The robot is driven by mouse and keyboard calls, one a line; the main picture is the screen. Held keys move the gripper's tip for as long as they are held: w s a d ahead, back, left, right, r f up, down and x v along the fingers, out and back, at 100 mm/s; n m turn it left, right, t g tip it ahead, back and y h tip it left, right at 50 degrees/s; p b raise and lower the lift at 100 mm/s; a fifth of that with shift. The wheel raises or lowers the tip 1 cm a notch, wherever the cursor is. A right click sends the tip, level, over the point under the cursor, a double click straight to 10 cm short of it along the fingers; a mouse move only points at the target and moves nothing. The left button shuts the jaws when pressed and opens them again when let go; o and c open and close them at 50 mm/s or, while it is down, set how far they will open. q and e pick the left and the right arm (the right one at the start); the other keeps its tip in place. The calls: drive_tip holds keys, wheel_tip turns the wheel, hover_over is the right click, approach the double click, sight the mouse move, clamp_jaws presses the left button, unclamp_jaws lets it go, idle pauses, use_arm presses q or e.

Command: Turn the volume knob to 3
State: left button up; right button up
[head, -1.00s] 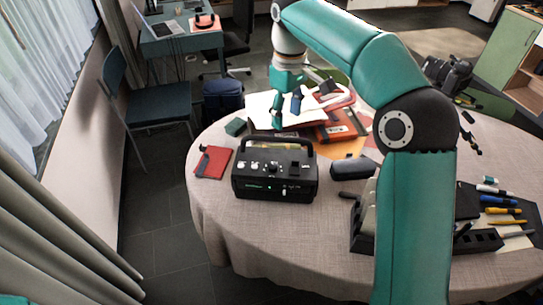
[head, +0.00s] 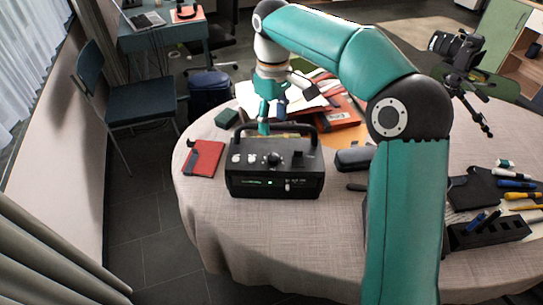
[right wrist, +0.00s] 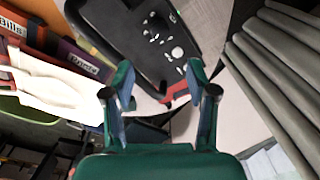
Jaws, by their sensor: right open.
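The black radio (head: 275,184) stands on the round table, with a carrying handle (head: 310,131) along its back. Its top has two pale knobs (head: 236,158) at left, a dark round knob (head: 273,158) near the middle and a dark block at right. No readable volume scale shows. My right gripper (head: 264,129) points down at the handle, behind the knobs; I cannot tell whether it touches. In the right wrist view it (right wrist: 160,77) is open and empty, with the radio (right wrist: 115,38) beyond its fingertips. My left gripper is not in view.
A red notebook (head: 205,159) lies left of the radio, and a green block (head: 227,118) behind it. A dark case (head: 353,159) is close on the right. Papers and folders (head: 338,110) lie behind. The table in front of the radio is clear.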

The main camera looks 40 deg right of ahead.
sight(273, 157)
wheel_tip(273, 157, down, 12)
drive_tip(key=shift+f+b, duration=0.1)
drive_tip(key=shift+b, duration=0.3)
drive_tip(key=c, duration=1)
drive_tip(key=shift+a, duration=0.25)
clamp_jaws()
drive_tip(key=shift+d, duration=0.25)
